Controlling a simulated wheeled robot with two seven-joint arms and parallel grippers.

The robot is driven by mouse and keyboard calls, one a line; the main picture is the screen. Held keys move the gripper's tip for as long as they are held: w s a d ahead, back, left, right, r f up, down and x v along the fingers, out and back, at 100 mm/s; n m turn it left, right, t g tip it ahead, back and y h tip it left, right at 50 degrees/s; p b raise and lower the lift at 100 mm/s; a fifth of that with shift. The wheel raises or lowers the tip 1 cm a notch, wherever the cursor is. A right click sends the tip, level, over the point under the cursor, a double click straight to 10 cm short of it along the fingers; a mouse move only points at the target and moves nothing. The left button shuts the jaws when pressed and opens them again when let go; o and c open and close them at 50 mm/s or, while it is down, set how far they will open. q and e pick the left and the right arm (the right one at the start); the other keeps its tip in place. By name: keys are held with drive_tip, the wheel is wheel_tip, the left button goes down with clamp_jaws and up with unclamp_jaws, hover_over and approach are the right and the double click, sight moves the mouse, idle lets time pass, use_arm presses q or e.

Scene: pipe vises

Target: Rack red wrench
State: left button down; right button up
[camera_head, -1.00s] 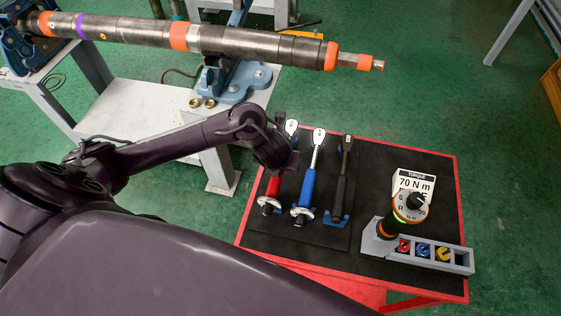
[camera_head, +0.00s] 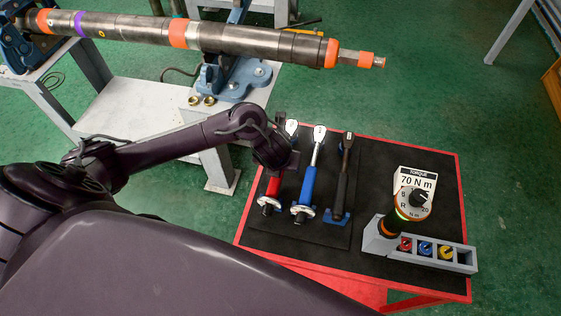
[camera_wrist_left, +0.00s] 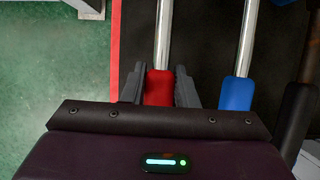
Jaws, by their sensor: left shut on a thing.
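The red wrench (camera_head: 273,187) lies on the black rack mat at the left end of a row of tools, its ratchet head toward the back. In the left wrist view its red handle (camera_wrist_left: 159,88) sits between the two fingers of my left gripper (camera_wrist_left: 159,86), which is shut on it. In the head view my left gripper (camera_head: 280,168) covers the middle of the wrench. The blue wrench (camera_head: 308,182) lies just to the right, apart from the fingers. My right gripper is not in view.
A dark-handled tool (camera_head: 342,180) lies right of the blue wrench. A torque tester (camera_head: 413,200) reading 70 N m stands by a grey holder (camera_head: 458,258) with coloured pieces. The table has a red edge (camera_head: 459,200). A long pipe (camera_head: 250,43) in vises is behind.

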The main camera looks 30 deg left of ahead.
use_arm(q)
drive_tip(key=shift+f, duration=0.25)
idle(0.7)
drive_tip(key=c, duration=1.1)
unclamp_jaws()
drive_tip(key=shift+o, duration=0.2)
drive_tip(key=p+v, duration=0.2)
drive_tip(key=v, duration=0.5)
drive_tip(key=shift+w+p, duration=0.1)
drive_tip(key=shift+p, duration=0.25)
drive_tip(key=shift+s+r, duration=0.3)
drive_tip(key=shift+r, duration=0.15)
drive_tip(key=shift+f, duration=0.1)
